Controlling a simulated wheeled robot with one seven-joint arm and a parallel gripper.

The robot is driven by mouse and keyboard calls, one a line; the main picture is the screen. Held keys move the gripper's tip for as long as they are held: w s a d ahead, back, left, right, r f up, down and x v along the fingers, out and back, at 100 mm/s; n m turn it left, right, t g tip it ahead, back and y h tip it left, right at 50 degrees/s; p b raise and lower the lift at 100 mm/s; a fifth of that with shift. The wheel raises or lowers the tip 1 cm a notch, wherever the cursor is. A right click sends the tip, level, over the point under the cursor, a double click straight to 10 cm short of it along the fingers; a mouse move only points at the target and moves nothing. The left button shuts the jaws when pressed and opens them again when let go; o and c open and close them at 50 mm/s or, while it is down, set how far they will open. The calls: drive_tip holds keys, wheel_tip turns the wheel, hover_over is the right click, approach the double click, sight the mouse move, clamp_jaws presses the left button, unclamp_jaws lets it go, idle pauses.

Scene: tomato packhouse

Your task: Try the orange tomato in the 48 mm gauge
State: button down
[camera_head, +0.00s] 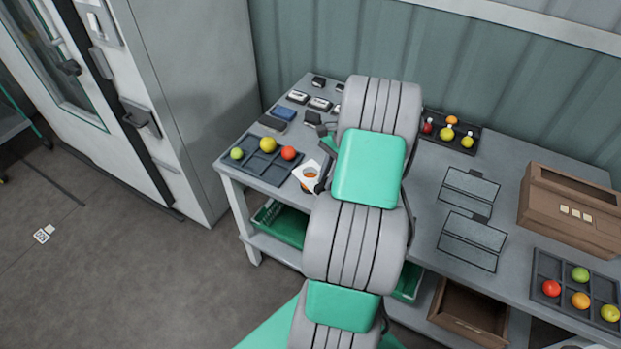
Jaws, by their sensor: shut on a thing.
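My gripper (322,181) is at the front edge of the bench, left of my arm, and mostly hidden by it. It is shut on a small orange thing (309,185), which looks like the orange tomato. A white plate (305,172) is right by it and looks like a gauge. The orange shows against the plate, but I cannot tell whether it is in an opening, above it or beside it. No size mark is readable. Other orange tomatoes are in the right tray (580,300) and the back tray (452,120).
Left of my gripper, a dark tray (262,167) holds green, yellow and red tomatoes. Small dark and blue boxes (284,114) lie behind. Right of my arm are flat grey frames (470,240), a brown box (570,225) and a tomato tray (566,272). Crates sit below.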

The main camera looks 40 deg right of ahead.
drive_tip(key=shift+r+p, duration=1.95)
drive_tip(key=shift+r, duration=0.05)
